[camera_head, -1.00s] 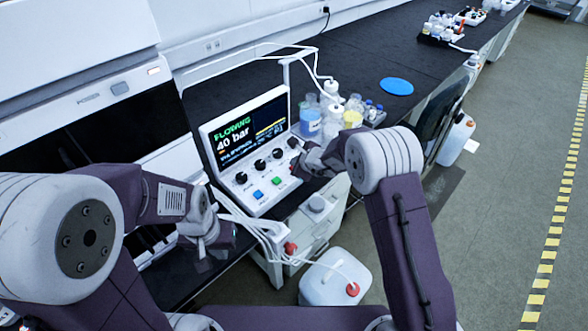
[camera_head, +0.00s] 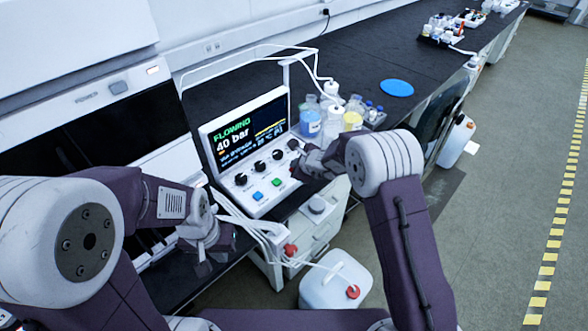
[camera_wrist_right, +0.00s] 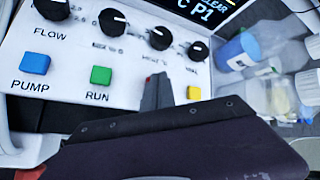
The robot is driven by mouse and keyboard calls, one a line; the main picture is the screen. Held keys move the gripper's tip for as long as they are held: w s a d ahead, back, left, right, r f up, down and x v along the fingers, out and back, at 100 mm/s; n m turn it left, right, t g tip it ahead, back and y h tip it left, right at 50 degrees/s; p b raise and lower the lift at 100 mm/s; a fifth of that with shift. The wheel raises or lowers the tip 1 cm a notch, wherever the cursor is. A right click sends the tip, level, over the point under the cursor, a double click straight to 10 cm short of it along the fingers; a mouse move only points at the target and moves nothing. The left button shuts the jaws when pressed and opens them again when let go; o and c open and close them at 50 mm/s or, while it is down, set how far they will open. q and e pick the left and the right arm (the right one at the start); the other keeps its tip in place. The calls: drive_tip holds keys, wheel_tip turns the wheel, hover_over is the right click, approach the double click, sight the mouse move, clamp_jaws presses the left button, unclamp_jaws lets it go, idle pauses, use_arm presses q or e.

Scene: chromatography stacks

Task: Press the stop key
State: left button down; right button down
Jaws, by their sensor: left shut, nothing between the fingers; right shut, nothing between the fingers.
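The white control unit (camera_head: 221,182) stands on the dark bench, its screen reading "FLOWING 40 bar". Its front panel has a row of black knobs above coloured keys. The blue PUMP key (camera_wrist_right: 35,63), green RUN key (camera_wrist_right: 100,75) and a yellow key (camera_wrist_right: 194,92) show in the right wrist view. No key labelled STOP is readable; my right gripper covers the panel between the green and yellow keys. My right gripper (camera_wrist_right: 158,90) is shut, its tip at or just in front of that spot; contact cannot be told. My left gripper (camera_head: 204,266) is shut and empty, low in front of the bench.
Bottles and beakers (camera_head: 311,123) stand right of the unit, with a blue disc (camera_head: 397,87) beyond. White tubes run over the unit and down its front. A white jug (camera_head: 335,282) with a red cap stands on the floor below.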

drive_tip(key=shift+f, duration=0.25)
drive_tip(key=shift+r, duration=0.15)
idle(0.4)
drive_tip(key=shift+r+p, duration=0.45)
drive_tip(key=shift+r, duration=0.35)
wheel_tip(320, 180, up, 5)
drive_tip(key=p, duration=0.4)
drive_tip(key=shift+r, duration=0.1)
idle(0.4)
